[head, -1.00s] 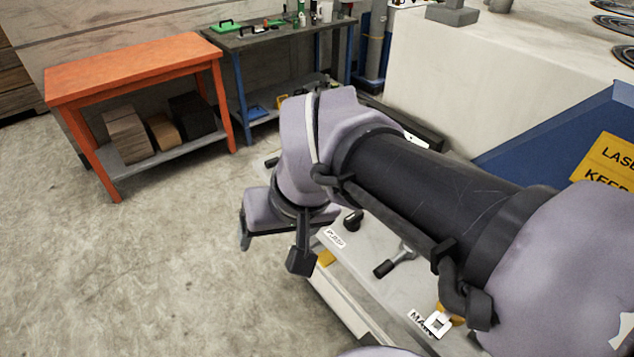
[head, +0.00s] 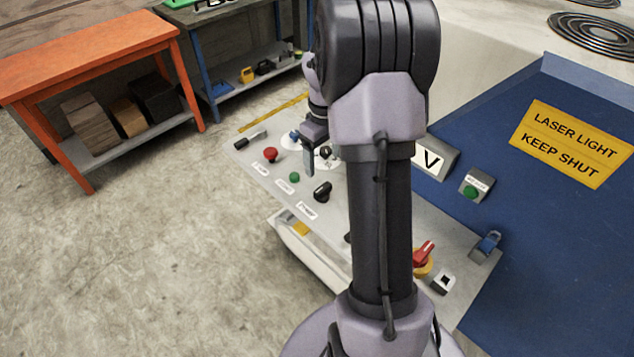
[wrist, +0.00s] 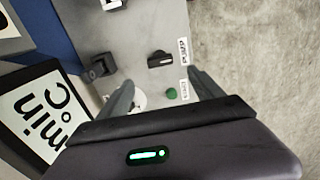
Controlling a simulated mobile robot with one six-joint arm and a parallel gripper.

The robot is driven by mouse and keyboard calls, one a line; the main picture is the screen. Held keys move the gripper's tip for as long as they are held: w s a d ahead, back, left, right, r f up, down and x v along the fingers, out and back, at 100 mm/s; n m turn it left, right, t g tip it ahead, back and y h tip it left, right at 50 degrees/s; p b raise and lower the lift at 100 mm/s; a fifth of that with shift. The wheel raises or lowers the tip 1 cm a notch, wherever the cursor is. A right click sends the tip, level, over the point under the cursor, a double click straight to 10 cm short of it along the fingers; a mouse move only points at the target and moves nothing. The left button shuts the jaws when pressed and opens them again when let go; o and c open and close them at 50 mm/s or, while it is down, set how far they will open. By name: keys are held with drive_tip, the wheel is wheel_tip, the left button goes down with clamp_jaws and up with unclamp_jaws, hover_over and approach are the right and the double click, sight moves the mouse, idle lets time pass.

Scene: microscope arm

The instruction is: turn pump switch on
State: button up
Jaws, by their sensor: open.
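The pump switch is a black rotary knob (wrist: 160,59) beside a white label reading PUMP (wrist: 183,50) in the wrist view. In the head view the black knob (head: 322,190) sits on the grey panel, in front of my gripper. My gripper (wrist: 163,92) is open, with nothing held between its fingers. The knob lies beyond the fingertips in the wrist view, apart from them. In the head view my gripper (head: 312,158) hangs over the far part of the panel, partly hidden by my arm. Which way the knob points is too small to read surely.
A green button (head: 294,177) and a red button (head: 270,154) are near the knob. A red handle on yellow (head: 424,254) and a blue padlock (head: 488,243) are farther right. A display (wrist: 38,108) stands beside the panel. An orange bench (head: 88,60) is left over open floor.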

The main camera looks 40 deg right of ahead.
sight(323, 187)
wheel_tip(323, 187, down, 12)
drive_tip(key=b, duration=0.3)
drive_tip(key=shift+r, duration=0.1)
drive_tip(key=c, duration=1.4)
